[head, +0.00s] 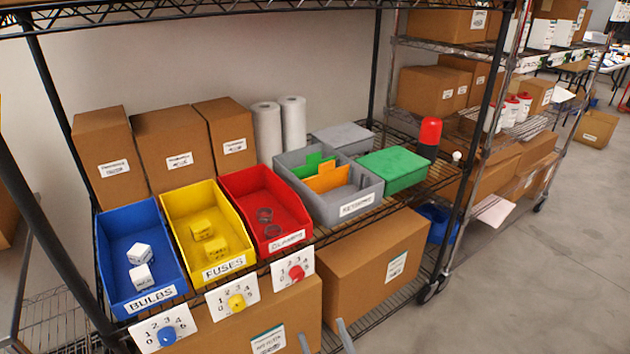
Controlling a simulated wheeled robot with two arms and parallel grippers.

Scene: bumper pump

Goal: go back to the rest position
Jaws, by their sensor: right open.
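My right gripper (325,338) shows at the bottom edge as two grey fingertips. They are apart with nothing between them, in front of the lower shelf's cardboard box. My left gripper is not in view. On the shelf stand a blue bin (112,238) marked BULBS with white cubes, a yellow bin (180,230) marked FUSES with yellow blocks, and a red bin (238,190) marked CLAMPS with dark rings. A grey bin (310,208) to their right holds green and orange pieces. A numbered card with a coloured dial hangs below each of the blue, yellow and red bins.
A green-lidded box (392,167) and a black cylinder with a red top (430,133) stand right of the bins. Cardboard boxes (170,148) and white rolls (267,130) stand behind. A black rack post (480,130) rises at right.

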